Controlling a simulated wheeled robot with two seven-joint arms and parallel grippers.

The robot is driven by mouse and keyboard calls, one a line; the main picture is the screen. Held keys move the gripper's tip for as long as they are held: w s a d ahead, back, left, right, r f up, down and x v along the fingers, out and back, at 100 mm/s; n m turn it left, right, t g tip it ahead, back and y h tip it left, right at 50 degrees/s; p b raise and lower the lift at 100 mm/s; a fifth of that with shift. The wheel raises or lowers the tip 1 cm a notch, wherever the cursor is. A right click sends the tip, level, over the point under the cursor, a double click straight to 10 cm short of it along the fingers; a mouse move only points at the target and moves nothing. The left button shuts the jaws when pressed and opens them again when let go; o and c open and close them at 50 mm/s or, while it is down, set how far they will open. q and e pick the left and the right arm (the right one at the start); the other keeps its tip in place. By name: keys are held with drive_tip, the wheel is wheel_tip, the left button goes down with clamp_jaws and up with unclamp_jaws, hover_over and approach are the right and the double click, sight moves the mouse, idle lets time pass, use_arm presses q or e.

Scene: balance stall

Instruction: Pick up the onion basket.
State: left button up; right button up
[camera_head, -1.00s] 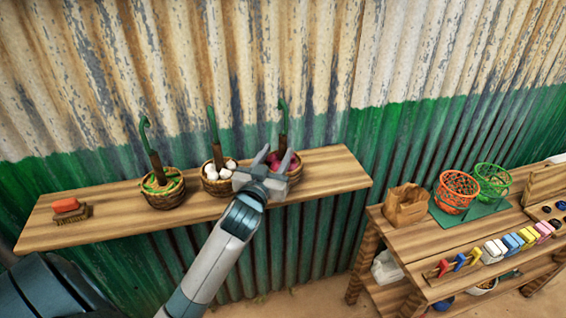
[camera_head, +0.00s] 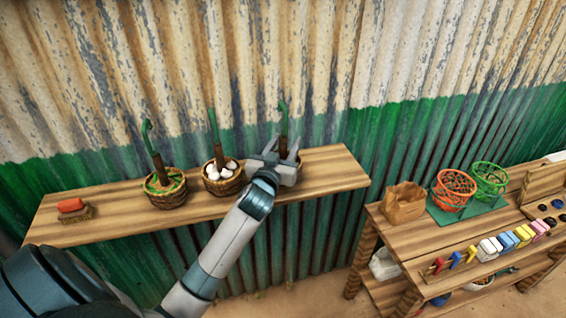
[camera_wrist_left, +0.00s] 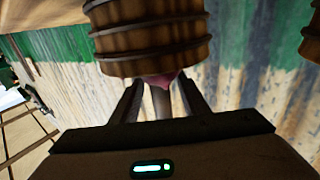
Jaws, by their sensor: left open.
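The onion basket stands at the right of the wall shelf (camera_head: 335,170). In the head view my left gripper hides most of it, and its upright handle with a green hooked top (camera_head: 283,115) rises behind the fingers. In the left wrist view the brown banded basket (camera_wrist_left: 150,42) appears upside down, with a pink onion (camera_wrist_left: 163,79) at its rim. My left gripper (camera_head: 281,148) is open, and its fingers lie on either side of the handle stem (camera_wrist_left: 161,103). I cannot tell whether they touch it. My right gripper is not in view.
A basket of white bulbs (camera_head: 222,184) stands just left of my gripper, and a basket with green contents (camera_head: 165,195) further left. A brush with a red block (camera_head: 72,209) lies at the shelf's left. A wooden bench (camera_head: 415,245) with several goods stands at right.

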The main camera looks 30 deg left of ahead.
use_arm(q)
drive_tip(key=shift+x, duration=0.8)
clamp_jaws()
